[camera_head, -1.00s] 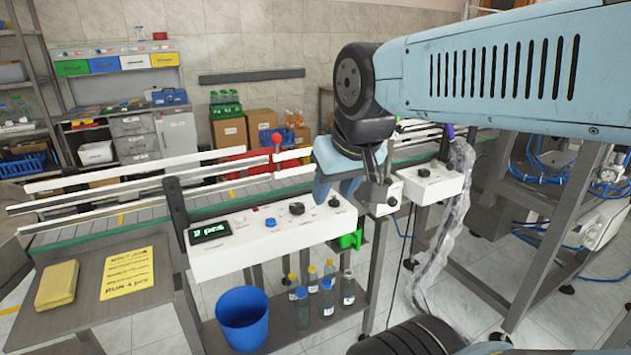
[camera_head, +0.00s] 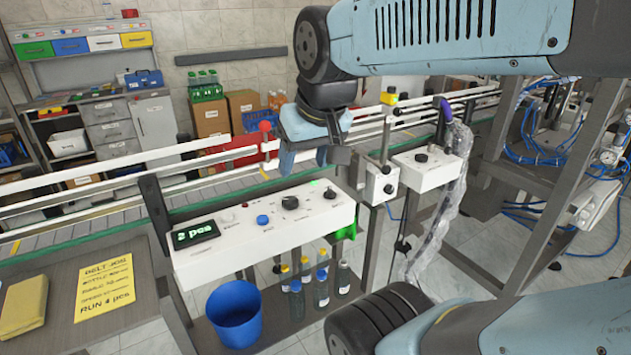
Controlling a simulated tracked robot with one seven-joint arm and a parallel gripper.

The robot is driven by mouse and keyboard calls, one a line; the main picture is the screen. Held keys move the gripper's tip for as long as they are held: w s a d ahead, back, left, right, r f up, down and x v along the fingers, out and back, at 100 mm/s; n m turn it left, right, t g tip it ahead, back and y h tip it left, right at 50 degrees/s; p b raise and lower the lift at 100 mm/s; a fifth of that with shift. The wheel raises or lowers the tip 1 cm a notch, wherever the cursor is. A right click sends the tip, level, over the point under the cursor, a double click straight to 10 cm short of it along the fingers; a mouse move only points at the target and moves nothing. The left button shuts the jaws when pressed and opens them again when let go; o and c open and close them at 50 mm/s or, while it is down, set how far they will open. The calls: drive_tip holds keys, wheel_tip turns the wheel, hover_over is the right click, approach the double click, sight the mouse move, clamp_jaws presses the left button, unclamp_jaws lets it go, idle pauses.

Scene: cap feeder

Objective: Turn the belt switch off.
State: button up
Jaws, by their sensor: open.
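The white control panel (camera_head: 255,235) stands in front of the belt. It carries a lit display (camera_head: 192,234) reading "2 pcs", a blue button (camera_head: 263,220), a large black knob (camera_head: 290,202) and a smaller dark knob (camera_head: 329,193). A green light (camera_head: 314,183) glows at its back right edge. The labels are too small to read, so I cannot tell which control is the belt switch. My gripper (camera_head: 304,159) is open and empty, fingers downward, above and behind the panel's right half, apart from the knobs.
A small white box with a black knob (camera_head: 388,188) and another white box (camera_head: 430,168) stand right of the panel. White belt rails (camera_head: 190,168) run behind. A red ball-topped lever (camera_head: 265,127) stands left of my gripper. A blue bin (camera_head: 234,312) and bottles sit below.

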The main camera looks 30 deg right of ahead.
drive_tip(key=w+d+m+g, duration=0.25)
drive_tip(key=w+d, duration=0.35)
drive_tip(key=w, duration=0.3)
drive_tip(key=m+g, duration=0.3)
hover_over(330, 188)
wheel_tip(330, 188, down, 6)
wheel_tip(330, 188, down, 13)
drive_tip(key=shift+s+a+f, duration=0.1)
drive_tip(key=c, duration=1)
